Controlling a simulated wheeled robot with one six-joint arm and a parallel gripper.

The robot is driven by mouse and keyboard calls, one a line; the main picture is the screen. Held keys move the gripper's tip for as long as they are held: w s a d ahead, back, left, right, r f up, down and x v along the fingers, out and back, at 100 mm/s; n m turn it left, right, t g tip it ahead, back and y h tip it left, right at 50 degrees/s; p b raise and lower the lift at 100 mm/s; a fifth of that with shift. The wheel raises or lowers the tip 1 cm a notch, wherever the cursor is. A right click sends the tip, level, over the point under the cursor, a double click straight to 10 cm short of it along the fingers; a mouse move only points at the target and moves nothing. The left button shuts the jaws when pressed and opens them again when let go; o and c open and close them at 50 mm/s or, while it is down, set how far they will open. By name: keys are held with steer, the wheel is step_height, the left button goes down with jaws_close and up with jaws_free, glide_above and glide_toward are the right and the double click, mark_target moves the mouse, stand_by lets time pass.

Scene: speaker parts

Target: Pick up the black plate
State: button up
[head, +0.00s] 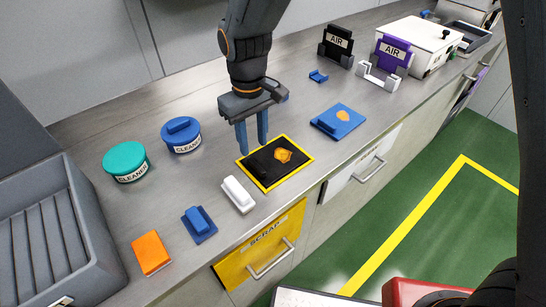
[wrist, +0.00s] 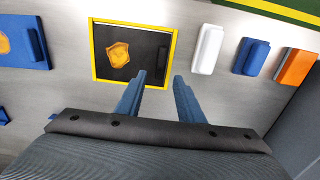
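The black plate (head: 266,167) lies flat on the grey counter inside a yellow outline. It has an orange-yellow patch on it and a raised black bar along one side. In the wrist view the black plate (wrist: 125,68) is just beyond my fingertips, with the black bar (wrist: 161,66) at its right side. My gripper (head: 252,150) points down above the counter, behind and to the left of the plate. Its two blue fingers (wrist: 156,78) are apart with nothing between them. The plate looks untouched.
A white block (head: 239,194) is left of the plate. A blue block piece (head: 199,224) and an orange block (head: 151,253) are nearer. A blue plate (head: 338,121) lies to the right. Blue (head: 181,135) and teal (head: 126,161) cleaner tubs stand behind. A yellow scrap drawer (head: 262,249) is below.

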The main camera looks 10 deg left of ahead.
mark_target(256, 165)
step_height(256, 165, down, 2)
steer(key=shift+s+f+p, duration=0.1)
steer(key=shift+f+p, duration=0.15)
steer(key=shift+p, duration=0.05)
steer(key=f, duration=0.1)
steer(key=f+p, duration=0.1)
steer(key=f, duration=0.2)
steer(key=shift+s+d+p, duration=0.2)
steer(key=shift+d+p, duration=0.1)
steer(key=shift+p, duration=0.1)
steer(key=shift+f, duration=0.5)
steer(key=shift+c, duration=0.4)
steer(key=shift+w, duration=0.1)
jaws_close()
